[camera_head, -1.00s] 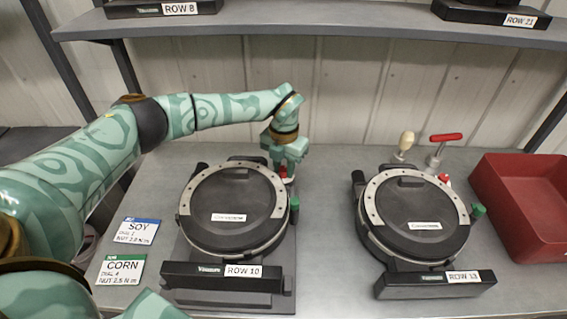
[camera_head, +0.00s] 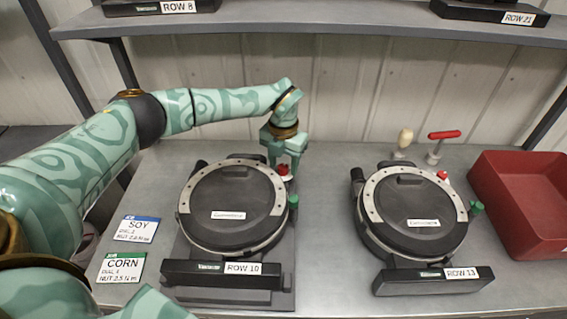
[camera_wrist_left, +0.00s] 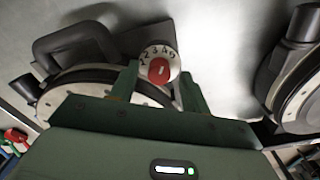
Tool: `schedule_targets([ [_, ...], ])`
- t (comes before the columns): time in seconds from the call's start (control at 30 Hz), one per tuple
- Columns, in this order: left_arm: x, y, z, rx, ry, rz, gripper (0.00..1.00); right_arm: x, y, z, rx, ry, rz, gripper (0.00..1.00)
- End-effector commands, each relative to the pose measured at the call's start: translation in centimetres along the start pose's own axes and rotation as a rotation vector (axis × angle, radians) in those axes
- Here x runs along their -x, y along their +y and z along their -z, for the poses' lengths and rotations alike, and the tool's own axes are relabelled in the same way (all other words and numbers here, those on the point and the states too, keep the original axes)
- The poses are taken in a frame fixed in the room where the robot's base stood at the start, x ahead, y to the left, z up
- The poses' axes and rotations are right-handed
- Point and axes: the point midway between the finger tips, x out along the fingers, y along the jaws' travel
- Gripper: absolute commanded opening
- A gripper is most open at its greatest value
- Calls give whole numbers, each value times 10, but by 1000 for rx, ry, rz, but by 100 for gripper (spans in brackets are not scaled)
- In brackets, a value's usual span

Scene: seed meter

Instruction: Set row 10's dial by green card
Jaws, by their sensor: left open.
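The row 10 seed meter (camera_head: 232,208) is a round black unit with a pale rim, labelled ROW 10, at the middle left of the bench. Its red dial (camera_head: 283,170) sits at its upper right; the left wrist view shows the dial (camera_wrist_left: 159,69) with a red knob on a white numbered face. My left gripper (camera_head: 285,160) is open just above and behind the dial, its fingers either side of it in the wrist view. The green CORN card (camera_head: 121,269) reads dial 4 and a nut torque of about 2.5 N m. My right gripper is not in view.
A blue SOY card (camera_head: 137,229) lies behind the CORN card. The row 13 meter (camera_head: 412,215) stands to the right, with a red-handled tool (camera_head: 443,136) and a pale-knobbed tool (camera_head: 405,139) behind it. A red bin (camera_head: 525,200) is far right. A shelf (camera_head: 320,20) runs above.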

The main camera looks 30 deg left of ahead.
Motion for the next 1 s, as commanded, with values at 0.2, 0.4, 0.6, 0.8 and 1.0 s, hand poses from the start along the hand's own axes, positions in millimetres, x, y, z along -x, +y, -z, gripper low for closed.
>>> schedule_targets([
  [0.2,42,0,-1,-1,-5,0,47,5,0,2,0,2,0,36],
  [0.4,66,0,-1,0,-2,0,47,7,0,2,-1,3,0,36],
  [0.6,68,0,0,0,0,0,47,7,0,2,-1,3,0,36],
  [0.8,68,0,0,0,0,0,47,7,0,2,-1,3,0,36],
  [1.0,68,0,0,0,0,0,47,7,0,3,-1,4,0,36],
])
